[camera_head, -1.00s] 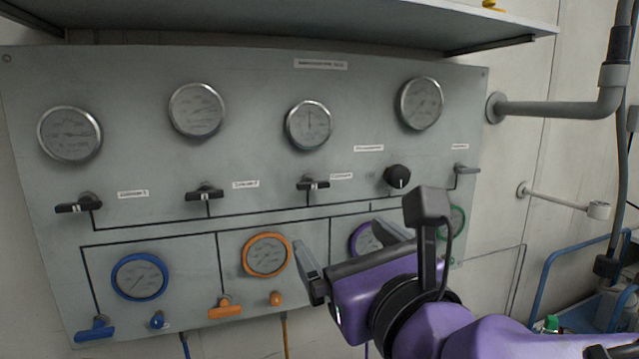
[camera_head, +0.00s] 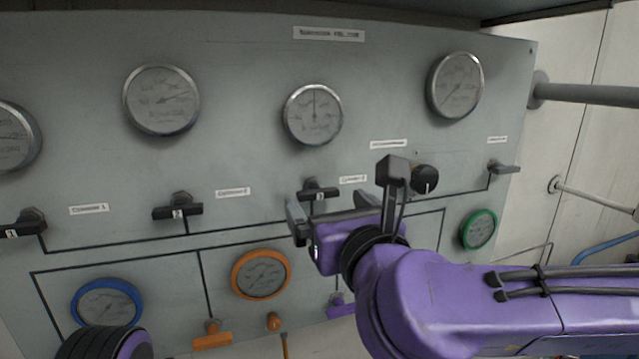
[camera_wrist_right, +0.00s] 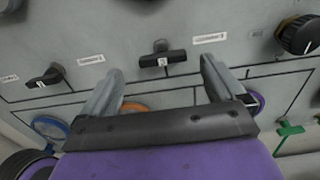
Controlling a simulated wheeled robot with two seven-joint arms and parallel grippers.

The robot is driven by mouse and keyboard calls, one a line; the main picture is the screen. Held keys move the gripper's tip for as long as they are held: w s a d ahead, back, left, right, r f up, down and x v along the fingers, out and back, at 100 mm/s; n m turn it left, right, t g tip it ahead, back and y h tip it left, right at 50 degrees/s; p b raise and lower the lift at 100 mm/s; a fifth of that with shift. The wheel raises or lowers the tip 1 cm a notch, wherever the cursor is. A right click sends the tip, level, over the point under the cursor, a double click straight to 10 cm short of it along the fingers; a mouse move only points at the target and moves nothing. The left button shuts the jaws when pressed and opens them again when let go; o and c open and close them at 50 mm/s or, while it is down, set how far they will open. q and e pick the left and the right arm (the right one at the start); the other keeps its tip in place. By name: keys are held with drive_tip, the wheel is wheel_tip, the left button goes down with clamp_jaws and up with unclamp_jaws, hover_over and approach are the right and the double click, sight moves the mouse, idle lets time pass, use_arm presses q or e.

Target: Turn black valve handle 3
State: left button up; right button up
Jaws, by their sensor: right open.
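Black valve handle 3 (camera_head: 319,191) is a short black bar on the grey panel (camera_head: 250,60), below the middle-right gauge. It lies roughly level, and its lower part is close behind my right gripper in the head view. My right gripper (camera_head: 331,209) is open and empty, its fingers pointing at the panel. In the right wrist view, handle 3 (camera_wrist_right: 162,61) shows between and just beyond the two fingertips of the right gripper (camera_wrist_right: 161,70). I see no contact. My left gripper is not in view.
Black handle 2 (camera_head: 178,208) and handle 1 (camera_head: 24,226) are to the left. A black round knob (camera_head: 425,179) is close on the right. Orange (camera_head: 261,275) and green-rimmed (camera_head: 478,230) gauges are lower. A grey pipe (camera_head: 585,94) leaves the panel's right side.

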sight(320, 196)
drive_tip(key=p+x, duration=0.1)
drive_tip(key=x, duration=0.3)
drive_tip(key=shift+w+f, duration=0.15)
drive_tip(key=shift+w, duration=0.3)
drive_tip(key=shift+s, duration=0.25)
drive_tip(key=shift+w, duration=0.1)
drive_tip(key=c, duration=1)
drive_tip(key=shift+c, duration=0.2)
